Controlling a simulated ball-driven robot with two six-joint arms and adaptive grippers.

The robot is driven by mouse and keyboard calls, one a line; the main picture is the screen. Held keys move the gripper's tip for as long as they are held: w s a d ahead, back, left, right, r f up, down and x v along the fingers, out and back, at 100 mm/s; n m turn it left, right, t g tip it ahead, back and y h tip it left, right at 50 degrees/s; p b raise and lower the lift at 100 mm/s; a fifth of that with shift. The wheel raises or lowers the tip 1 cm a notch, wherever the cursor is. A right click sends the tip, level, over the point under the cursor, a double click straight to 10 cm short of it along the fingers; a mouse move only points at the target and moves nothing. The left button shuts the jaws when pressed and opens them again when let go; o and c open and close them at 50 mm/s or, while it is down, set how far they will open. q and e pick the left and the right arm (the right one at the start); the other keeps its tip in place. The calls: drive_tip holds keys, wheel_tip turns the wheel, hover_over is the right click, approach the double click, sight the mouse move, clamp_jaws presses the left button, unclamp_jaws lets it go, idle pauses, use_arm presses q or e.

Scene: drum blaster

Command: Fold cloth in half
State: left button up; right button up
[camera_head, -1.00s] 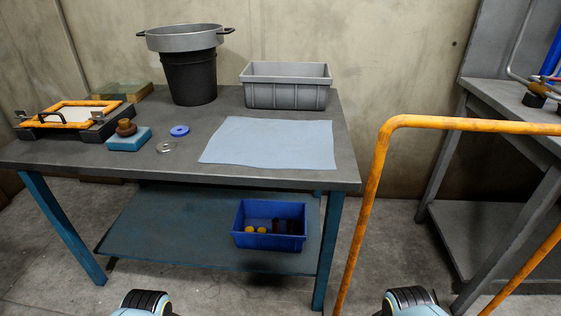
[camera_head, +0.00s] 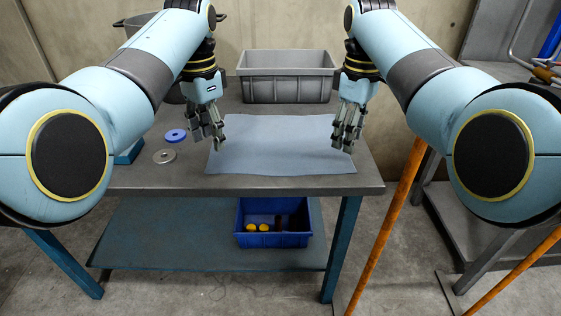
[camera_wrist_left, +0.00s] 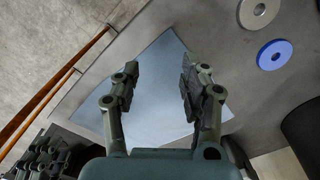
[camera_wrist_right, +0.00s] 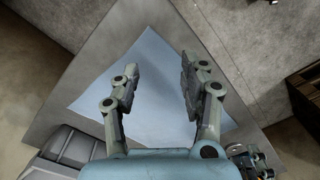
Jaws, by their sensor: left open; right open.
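The light blue cloth (camera_head: 278,150) lies flat and unfolded on the grey table. It also shows below the fingers in the left wrist view (camera_wrist_left: 155,90) and in the right wrist view (camera_wrist_right: 150,80). My left gripper (camera_head: 208,143) is open and empty above the cloth's left edge. My right gripper (camera_head: 345,143) is open and empty above the cloth's right edge. Neither gripper visibly touches the cloth. The fingers hide small parts of both side edges.
A grey bin (camera_head: 287,82) stands behind the cloth. A blue ring (camera_head: 175,135) and a metal ring (camera_head: 164,156) lie to its left. A blue crate (camera_head: 272,222) sits on the lower shelf. An orange rail (camera_head: 388,222) stands right of the table.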

sight(217, 169)
use_arm(q)
drive_tip(key=shift+w+d+f, duration=0.1)
drive_tip(key=shift+w, duration=0.45)
use_arm(e)
drive_tip(key=shift+w+f, duration=0.1)
drive_tip(key=shift+w, duration=0.45)
use_arm(q)
drive_tip(key=shift+f, duration=3.5)
use_arm(e)
drive_tip(key=shift+f, duration=3.5)
use_arm(q)
drive_tip(key=shift+s+f, duration=0.1)
drive_tip(key=shift+f, duration=0.1)
use_arm(e)
drive_tip(key=shift+s+f, duration=0.1)
drive_tip(key=shift+f, duration=0.1)
use_arm(q)
drive_tip(key=shift+s, duration=0.1)
drive_tip(key=c, duration=0.9)
use_arm(e)
drive_tip(key=shift+s+f, duration=0.1)
drive_tip(key=shift+s, duration=0.05)
drive_tip(key=c, duration=0.9)
use_arm(q)
drive_tip(key=shift+f, duration=0.1)
clamp_jaws()
use_arm(e)
clamp_jaws()
drive_tip(key=shift+d+f, duration=0.1)
